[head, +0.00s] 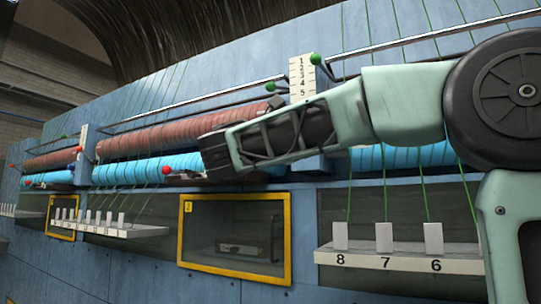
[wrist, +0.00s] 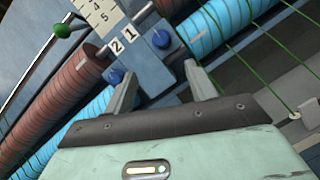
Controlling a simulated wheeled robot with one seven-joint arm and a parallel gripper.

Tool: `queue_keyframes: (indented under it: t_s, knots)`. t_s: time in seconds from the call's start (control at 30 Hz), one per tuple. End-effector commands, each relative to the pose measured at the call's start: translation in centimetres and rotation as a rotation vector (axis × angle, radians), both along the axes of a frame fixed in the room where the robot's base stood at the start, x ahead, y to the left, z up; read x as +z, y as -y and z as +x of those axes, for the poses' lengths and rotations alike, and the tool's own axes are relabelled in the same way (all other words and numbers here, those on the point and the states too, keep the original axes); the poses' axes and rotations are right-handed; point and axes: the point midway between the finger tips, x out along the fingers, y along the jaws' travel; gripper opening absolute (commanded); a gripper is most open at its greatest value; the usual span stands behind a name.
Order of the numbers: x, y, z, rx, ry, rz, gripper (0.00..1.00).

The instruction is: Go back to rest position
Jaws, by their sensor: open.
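My gripper (head: 212,150) is at the end of my arm, which reaches in from the right of the head view across the blue machine (head: 150,95). It is in front of the red-brown and blue rollers. The fingers themselves are hard to make out there. In the wrist view my gripper (wrist: 162,76) shows two grey fingers spread apart with nothing between them. Beyond the fingers are a blue panel with number plates 2 and 1 (wrist: 124,42), a left blue knob (wrist: 115,76) and a right blue knob (wrist: 163,38). I cannot tell whether a finger touches the left knob.
A white scale plate (head: 302,77) and a green-knobbed lever (head: 315,59) stand behind my arm. A red knob (head: 165,170) is left of my gripper. Below are a yellow-framed window (head: 235,197) and a numbered ledge (head: 400,258) with upright white tabs. Green threads run across the machine.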

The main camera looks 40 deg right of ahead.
Motion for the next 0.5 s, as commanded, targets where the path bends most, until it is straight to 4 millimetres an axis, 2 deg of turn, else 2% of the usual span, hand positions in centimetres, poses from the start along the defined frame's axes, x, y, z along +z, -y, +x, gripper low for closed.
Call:
queue_keyframes:
  t_s: [0.27,0.3,0.37,0.47,0.5]
  knots:
    - [0.0,0.0,0.0,0.0,0.0,0.0,0.56]
    - [-0.5,-0.1,0.2,0.012,-0.006,0.013,0.56]
    - [-2.1,-0.4,0.9,0.047,-0.023,0.056,0.56]
    - [-6.7,-1.5,2.4,0.138,-0.063,0.189,0.56]
    - [-9.1,-2.2,3.0,0.181,-0.082,0.262,0.56]
